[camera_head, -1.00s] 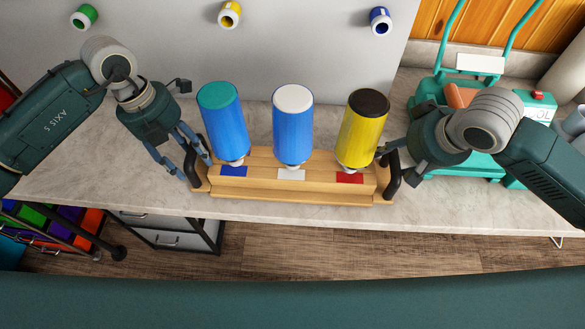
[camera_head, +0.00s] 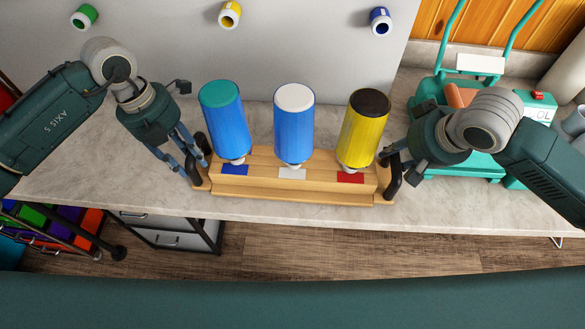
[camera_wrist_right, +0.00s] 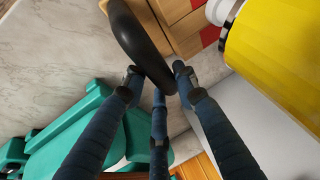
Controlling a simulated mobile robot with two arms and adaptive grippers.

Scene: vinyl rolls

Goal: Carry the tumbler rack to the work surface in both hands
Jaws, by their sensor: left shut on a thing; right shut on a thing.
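The wooden tumbler rack (camera_head: 290,190) is on or just above the pale stone counter; I cannot tell which. It carries two blue tumblers, one with a teal base (camera_head: 225,125) and one with a white base (camera_head: 293,125), and a yellow tumbler with a black base (camera_head: 362,130). My left gripper (camera_head: 196,168) is shut on the rack's left black handle (camera_head: 199,176). My right gripper (camera_head: 388,157) is shut on the right black handle (camera_head: 393,180). In the right wrist view, my fingers (camera_wrist_right: 155,80) close around that handle (camera_wrist_right: 140,45).
A teal carrier (camera_head: 465,100) with tubular handles stands on the counter at the right. Coloured rolls, green (camera_head: 84,17), yellow (camera_head: 230,14) and blue (camera_head: 380,20), stick out from the grey wall behind. The counter (camera_head: 110,175) is clear left of the rack.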

